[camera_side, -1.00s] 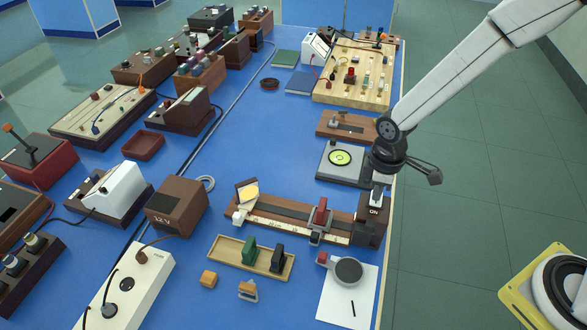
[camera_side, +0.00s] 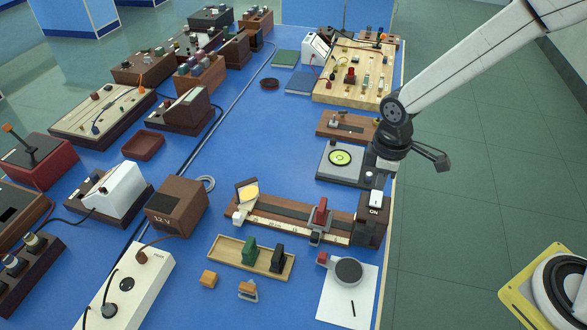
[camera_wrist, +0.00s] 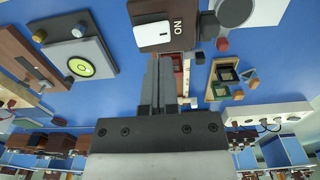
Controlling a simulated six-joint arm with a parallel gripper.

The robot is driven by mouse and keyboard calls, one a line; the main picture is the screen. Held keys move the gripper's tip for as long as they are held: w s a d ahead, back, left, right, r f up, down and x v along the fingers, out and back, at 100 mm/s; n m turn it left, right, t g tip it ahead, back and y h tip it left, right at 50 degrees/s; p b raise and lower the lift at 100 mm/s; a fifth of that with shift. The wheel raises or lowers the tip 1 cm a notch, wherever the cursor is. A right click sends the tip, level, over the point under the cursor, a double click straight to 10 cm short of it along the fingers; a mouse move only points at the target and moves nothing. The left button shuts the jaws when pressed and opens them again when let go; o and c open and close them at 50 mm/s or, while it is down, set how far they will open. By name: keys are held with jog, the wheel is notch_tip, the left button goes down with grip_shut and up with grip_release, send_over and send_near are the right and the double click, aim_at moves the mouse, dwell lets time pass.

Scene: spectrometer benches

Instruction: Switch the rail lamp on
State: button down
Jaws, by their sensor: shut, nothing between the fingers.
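The rail lamp (camera_side: 368,232) is a dark brown box at the right end of the long wooden rail (camera_side: 283,224). A white rocker switch (camera_side: 376,199) sits on its top beside the word ON. In the wrist view the lamp (camera_wrist: 167,46) and its white switch (camera_wrist: 152,33) show just past my fingertips. My gripper (camera_side: 377,182) is shut and empty, pointing down above the switch with a small gap. It also shows in the wrist view (camera_wrist: 160,60). I cannot tell from the switch's tilt which side is pressed. A pale yellow plate (camera_side: 247,191) stands at the rail's left end.
A grey slab with a yellow-green dial (camera_side: 340,157) lies just behind the lamp. A red-topped slider (camera_side: 320,212) stands on the rail. A wooden tray (camera_side: 232,254) and a round grey-topped object on paper (camera_side: 348,271) are in front.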

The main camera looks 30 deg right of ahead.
aim_at(378, 206)
notch_tip(378, 206, up, 10)
jog(key=s+a, duration=0.1)
dwell(0.4)
jog(key=shift+f, duration=0.1)
jog(key=s+d+f+m+t, duration=0.2)
jog(key=s+d+f+m, duration=0.3)
jog(key=d+m, duration=0.4)
jog(key=shift+s+d+f, duration=0.3)
jog(key=shift+s+f, duration=0.05)
jog(key=shift+s, duration=0.55)
